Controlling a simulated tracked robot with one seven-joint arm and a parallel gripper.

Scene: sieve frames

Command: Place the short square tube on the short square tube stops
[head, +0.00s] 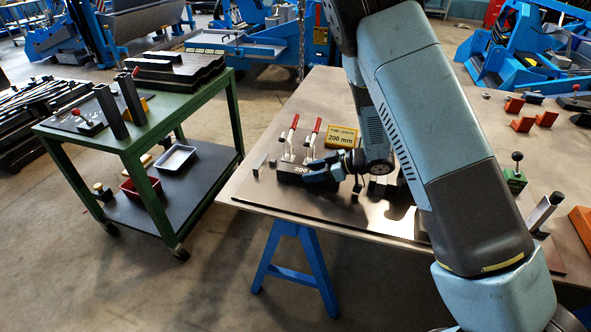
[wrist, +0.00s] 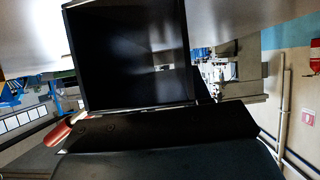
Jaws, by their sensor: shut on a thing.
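The short square tube (head: 292,172), dark and marked "200", is at the left part of the brown table in the head view. My gripper (head: 322,176) is shut on it from the right. In the wrist view the tube's square open end (wrist: 130,55) fills the upper middle, with a dark finger below it. Small grey blocks, which look like stops (head: 258,162), stand just left of the tube. The fit between tube and stops is hidden, so I cannot tell whether they touch.
Two toggle clamps with red handles (head: 292,128) stand upright behind the tube. A yellow "200 mm" sign (head: 341,136) is beside them. A green cart (head: 150,140) with tall dark tubes is at the left. Orange blocks (head: 523,124) lie at the table's far right.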

